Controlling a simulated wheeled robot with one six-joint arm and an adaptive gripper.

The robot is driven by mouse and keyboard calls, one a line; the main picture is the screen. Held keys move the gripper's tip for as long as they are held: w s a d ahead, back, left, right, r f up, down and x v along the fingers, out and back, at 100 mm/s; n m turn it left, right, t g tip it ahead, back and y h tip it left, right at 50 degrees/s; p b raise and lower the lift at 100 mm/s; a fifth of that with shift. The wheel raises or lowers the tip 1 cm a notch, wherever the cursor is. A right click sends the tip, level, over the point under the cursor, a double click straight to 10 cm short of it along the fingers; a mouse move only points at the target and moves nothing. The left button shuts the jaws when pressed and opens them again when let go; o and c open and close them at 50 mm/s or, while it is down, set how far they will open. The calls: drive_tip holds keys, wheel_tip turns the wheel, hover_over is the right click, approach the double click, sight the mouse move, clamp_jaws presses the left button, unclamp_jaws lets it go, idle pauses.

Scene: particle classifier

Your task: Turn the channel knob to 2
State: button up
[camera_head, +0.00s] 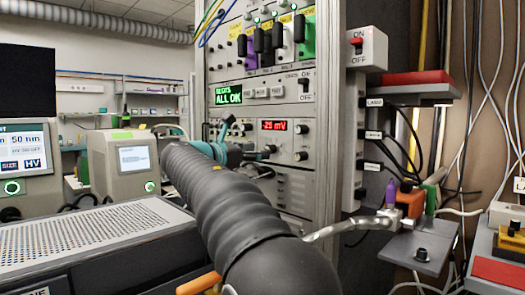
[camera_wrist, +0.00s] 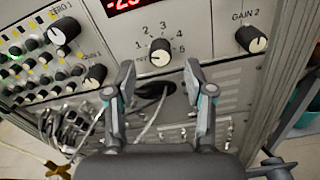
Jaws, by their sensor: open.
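The channel knob (camera_wrist: 160,52) is a round black knob with a pale face, in the upper middle of the wrist view. Numbers are printed in an arc around it, with 2 at its upper left. I cannot clearly tell which number its pointer faces. My gripper (camera_wrist: 160,73) is open and empty. Its two grey fingers with teal joints show below the knob in the picture, one to each side, and no contact shows.
A red display (camera_head: 274,126) sits on the rack above the gripper. Cables (camera_wrist: 80,130) hang below left. A grey shelf (camera_head: 417,253) stands right of the rack.

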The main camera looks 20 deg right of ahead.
drive_tip(key=shift+x, duration=1.5)
drive_tip(key=shift+s, duration=0.1)
clamp_jaws()
drive_tip(key=shift+m+b, duration=1.25)
drive_tip(key=shift+m, duration=3.15)
